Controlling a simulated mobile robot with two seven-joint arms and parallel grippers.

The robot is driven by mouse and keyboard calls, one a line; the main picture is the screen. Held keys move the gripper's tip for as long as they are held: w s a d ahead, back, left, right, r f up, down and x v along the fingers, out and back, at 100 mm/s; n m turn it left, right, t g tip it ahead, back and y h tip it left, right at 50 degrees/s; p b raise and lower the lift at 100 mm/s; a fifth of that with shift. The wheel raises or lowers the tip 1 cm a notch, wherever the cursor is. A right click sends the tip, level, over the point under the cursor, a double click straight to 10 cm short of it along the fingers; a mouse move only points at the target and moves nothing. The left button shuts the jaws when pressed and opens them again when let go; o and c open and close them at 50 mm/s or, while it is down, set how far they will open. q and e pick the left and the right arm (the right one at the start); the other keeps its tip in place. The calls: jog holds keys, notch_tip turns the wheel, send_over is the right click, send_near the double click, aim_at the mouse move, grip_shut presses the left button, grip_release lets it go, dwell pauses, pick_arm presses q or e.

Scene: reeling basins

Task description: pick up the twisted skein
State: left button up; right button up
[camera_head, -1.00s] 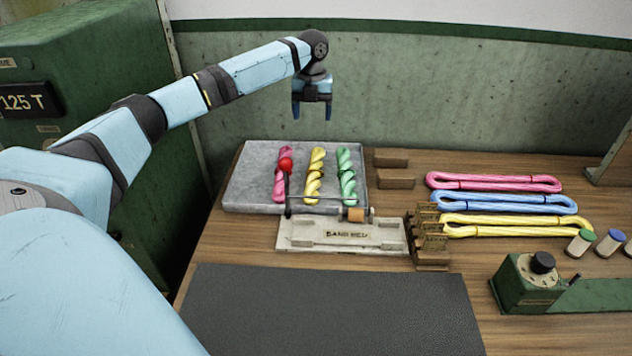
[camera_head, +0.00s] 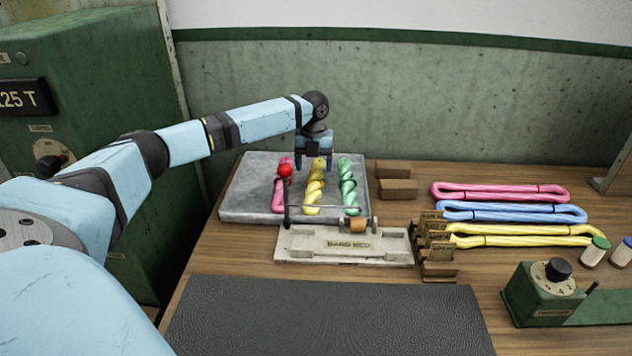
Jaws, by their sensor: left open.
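Three twisted skeins lie side by side on a grey tray (camera_head: 240,205): a pink one (camera_head: 279,198), a yellow one (camera_head: 314,190) and a green one (camera_head: 348,187). My left gripper (camera_head: 314,164) is open and points down over the far end of the yellow skein. Its fingers hang near the tops of the pink and yellow skeins. Whether they touch anything cannot be told. A red ball on a lever partly hides the pink skein. My right gripper is not in view.
A pale fixture (camera_head: 345,246) with a rod and wooden roller stands in front of the tray. Pink (camera_head: 500,192), blue (camera_head: 512,212) and yellow (camera_head: 525,235) untwisted hanks lie at right. A dark mat (camera_head: 325,315) lies clear in front. A green device (camera_head: 545,295) sits at right.

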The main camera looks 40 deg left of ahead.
aim_at(316, 177)
pick_arm(q)
jog(key=f, duration=0.4)
jog(key=shift+d+f+b, duration=0.3)
jog(key=shift+d+b, duration=0.05)
jog(key=shift+d, duration=0.05)
jog(key=shift+r, duration=0.1)
jog(key=c, duration=1)
